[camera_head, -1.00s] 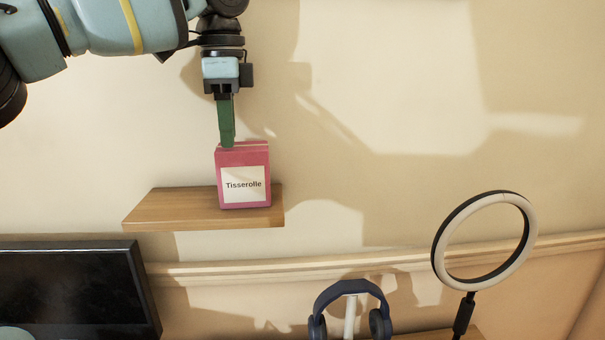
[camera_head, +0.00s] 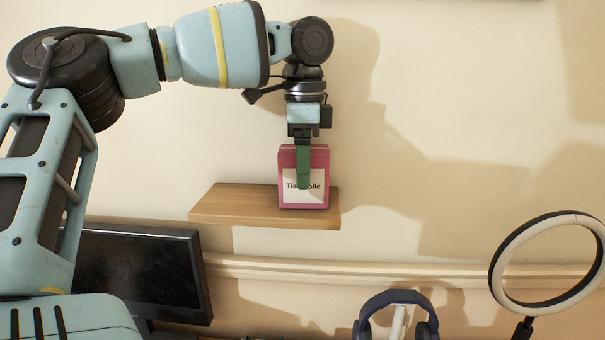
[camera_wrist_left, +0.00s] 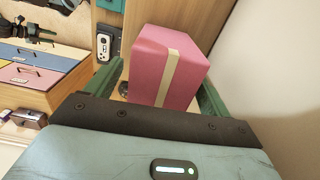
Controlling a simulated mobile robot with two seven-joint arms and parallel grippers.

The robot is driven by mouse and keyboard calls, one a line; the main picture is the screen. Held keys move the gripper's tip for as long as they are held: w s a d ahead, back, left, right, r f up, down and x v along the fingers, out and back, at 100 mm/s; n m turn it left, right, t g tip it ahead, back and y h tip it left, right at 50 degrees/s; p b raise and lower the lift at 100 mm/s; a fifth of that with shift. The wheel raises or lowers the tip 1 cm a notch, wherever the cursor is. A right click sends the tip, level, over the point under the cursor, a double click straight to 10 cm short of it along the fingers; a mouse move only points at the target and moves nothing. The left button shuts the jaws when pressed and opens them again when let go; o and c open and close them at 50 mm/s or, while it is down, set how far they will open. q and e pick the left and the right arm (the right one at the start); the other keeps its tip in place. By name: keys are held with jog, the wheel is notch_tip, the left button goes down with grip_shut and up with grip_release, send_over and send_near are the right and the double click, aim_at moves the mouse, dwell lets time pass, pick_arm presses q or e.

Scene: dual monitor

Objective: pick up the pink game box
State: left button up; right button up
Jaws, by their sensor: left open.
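The pink game box (camera_head: 289,160) stands upright on a wooden wall shelf (camera_head: 235,207), near its right end. Its white label reads "Tisserolle", partly covered by a green finger. My left gripper (camera_head: 303,184) points down over the box, open, with one finger in front of the box's face. The other finger is hidden behind the box in the head view. In the left wrist view, the pink box (camera_wrist_left: 172,68), with a cream stripe, lies between the two green fingers, one on each side. Whether either finger touches it I cannot tell. My right gripper is not in view.
The wall is close behind the shelf. Below are a dark monitor (camera_head: 140,272) at left, blue headphones (camera_head: 395,298) on a white stand and a ring light (camera_head: 503,283) at right. The shelf left of the box is bare.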

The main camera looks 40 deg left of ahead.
pick_arm(q)
jog(key=shift+f, duration=1.05)
jog(key=shift+c, duration=0.9)
jog(key=c, duration=1)
